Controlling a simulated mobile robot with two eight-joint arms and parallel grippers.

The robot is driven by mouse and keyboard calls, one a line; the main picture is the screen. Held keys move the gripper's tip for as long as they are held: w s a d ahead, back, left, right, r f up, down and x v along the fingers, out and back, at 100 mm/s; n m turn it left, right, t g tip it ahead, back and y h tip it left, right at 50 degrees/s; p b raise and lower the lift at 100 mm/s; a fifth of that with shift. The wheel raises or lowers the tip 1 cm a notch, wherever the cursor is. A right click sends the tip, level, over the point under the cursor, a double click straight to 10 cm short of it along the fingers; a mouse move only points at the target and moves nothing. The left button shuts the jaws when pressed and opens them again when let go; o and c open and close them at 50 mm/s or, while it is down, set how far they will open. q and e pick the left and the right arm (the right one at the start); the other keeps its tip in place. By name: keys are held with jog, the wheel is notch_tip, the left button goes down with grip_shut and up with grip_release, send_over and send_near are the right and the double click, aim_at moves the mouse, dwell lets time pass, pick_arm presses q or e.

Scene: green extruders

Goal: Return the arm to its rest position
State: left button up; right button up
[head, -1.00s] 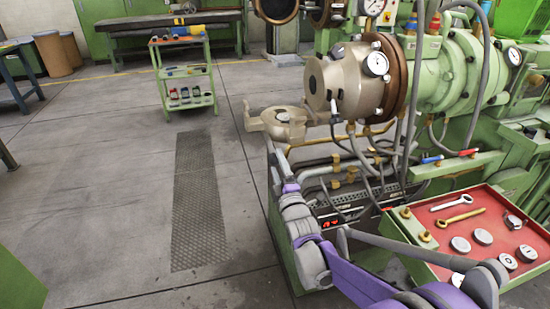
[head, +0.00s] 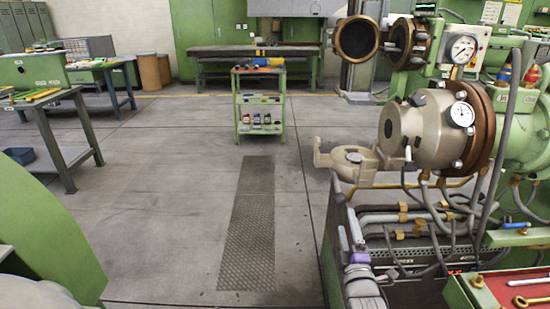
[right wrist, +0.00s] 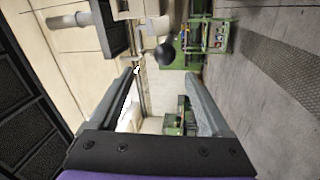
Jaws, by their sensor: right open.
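My right arm comes up from the bottom of the head view, to the right of the middle, its grey and purple links in front of the green extruder's base. My right gripper (head: 350,231) is small there, below the beige flange (head: 355,160) of the extruder. In the right wrist view the gripper (right wrist: 160,78) has its two grey fingers wide apart with nothing between them. My left gripper is not in view.
The extruder's beige head (head: 405,130) and its hoses stand close right of my right arm. A red-lined tray (head: 490,288) is at the bottom right. A green cart (head: 260,108) stands further back. The floor (head: 160,200) left of the arm is clear.

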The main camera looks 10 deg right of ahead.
jog(key=s+a+f+m+g+y, duration=0.2)
jog(key=s+a+f+m+g, duration=0.3)
jog(key=s, duration=0.5)
jog(key=s+a+f+m+g+y, duration=0.1)
jog(key=s+a+f+m+g, duration=0.4)
jog(key=s, duration=0.4)
jog(key=s+a+f+m+g+y, duration=0.25)
jog(key=s+a+f+g, duration=0.35)
jog(key=s, duration=0.4)
pick_arm(q)
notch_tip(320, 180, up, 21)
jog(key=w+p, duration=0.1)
jog(key=p, duration=1.7)
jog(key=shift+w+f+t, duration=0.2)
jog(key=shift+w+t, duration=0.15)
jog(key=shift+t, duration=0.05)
pick_arm(e)
notch_tip(320, 180, up, 20)
jog(key=w+d+t, duration=0.1)
jog(key=w+t, duration=0.1)
jog(key=shift+d+f+m+h, duration=0.25)
jog(key=shift+m+h, duration=0.1)
jog(key=shift+m, duration=0.1)
